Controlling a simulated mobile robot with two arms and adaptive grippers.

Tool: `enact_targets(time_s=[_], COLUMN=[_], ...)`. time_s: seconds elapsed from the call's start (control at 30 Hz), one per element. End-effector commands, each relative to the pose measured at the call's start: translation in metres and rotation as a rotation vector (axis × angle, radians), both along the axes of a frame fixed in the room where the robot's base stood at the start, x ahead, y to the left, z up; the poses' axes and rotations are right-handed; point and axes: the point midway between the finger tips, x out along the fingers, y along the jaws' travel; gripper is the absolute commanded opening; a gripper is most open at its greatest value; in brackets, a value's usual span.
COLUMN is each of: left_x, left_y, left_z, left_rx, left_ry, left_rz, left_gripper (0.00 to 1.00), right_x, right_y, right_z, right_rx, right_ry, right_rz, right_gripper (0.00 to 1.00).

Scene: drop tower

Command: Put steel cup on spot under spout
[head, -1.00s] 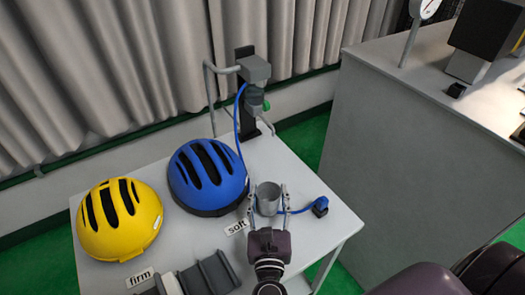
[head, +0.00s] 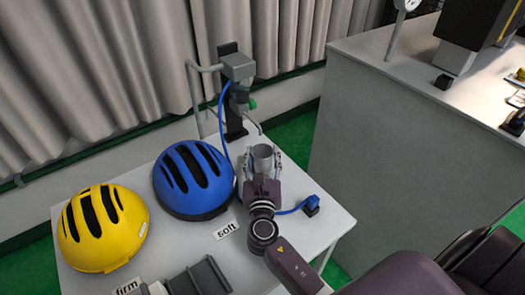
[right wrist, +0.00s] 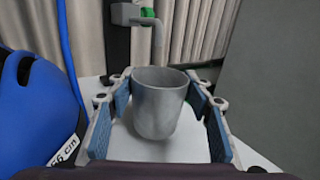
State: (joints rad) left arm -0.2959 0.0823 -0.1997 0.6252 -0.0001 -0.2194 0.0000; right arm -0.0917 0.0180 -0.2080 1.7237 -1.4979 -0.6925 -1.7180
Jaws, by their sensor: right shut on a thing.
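The steel cup (head: 263,158) is a grey metal cup, upright, between the fingers of my right gripper (head: 263,165). In the right wrist view the cup (right wrist: 158,103) stands between the two blue-padded fingers of the right gripper (right wrist: 160,105), which is shut on it. The spout (head: 252,124) is a bent grey pipe on a dark post, just behind and slightly left of the cup. In the right wrist view the spout (right wrist: 154,27) is beyond and above the cup's rim. The spot under the spout is not discernible. My left gripper is not in view.
A blue helmet (head: 193,180) sits left of the gripper, with a yellow helmet (head: 103,228) farther left.

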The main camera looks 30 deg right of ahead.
Motion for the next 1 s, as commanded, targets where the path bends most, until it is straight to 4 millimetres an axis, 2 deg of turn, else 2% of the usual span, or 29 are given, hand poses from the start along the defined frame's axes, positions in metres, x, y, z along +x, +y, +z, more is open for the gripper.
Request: enact_targets(time_s=[0.2, 0.23, 0.3, 0.73, 0.77, 0.9, 1.0], left_x=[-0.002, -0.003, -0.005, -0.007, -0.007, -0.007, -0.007], left_y=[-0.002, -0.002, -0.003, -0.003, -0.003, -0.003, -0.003], left_z=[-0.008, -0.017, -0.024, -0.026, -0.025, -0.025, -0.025], left_rx=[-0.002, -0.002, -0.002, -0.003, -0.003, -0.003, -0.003], left_ry=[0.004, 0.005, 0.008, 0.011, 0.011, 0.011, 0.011], left_rz=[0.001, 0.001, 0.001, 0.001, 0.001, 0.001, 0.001], left_gripper=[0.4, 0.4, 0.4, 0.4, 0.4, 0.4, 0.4], right_x=[0.034, 0.031, 0.03, 0.029, 0.029, 0.029, 0.029], right_y=[-0.018, -0.016, -0.016, -0.016, -0.016, -0.016, -0.016], right_z=[0.001, -0.01, -0.016, -0.018, -0.018, -0.017, -0.017], right_rx=[-0.002, 0.0, 0.0, -0.001, 0.0, 0.0, 0.0], right_ry=[-0.005, -0.001, -0.001, 0.0, -0.001, 0.0, 0.0], right_rz=[-0.002, 0.0, 0.0, 0.0, 0.0, 0.0, 0.0], right_gripper=[0.21, 0.21, 0.21, 0.21, 0.49, 0.64, 0.64])
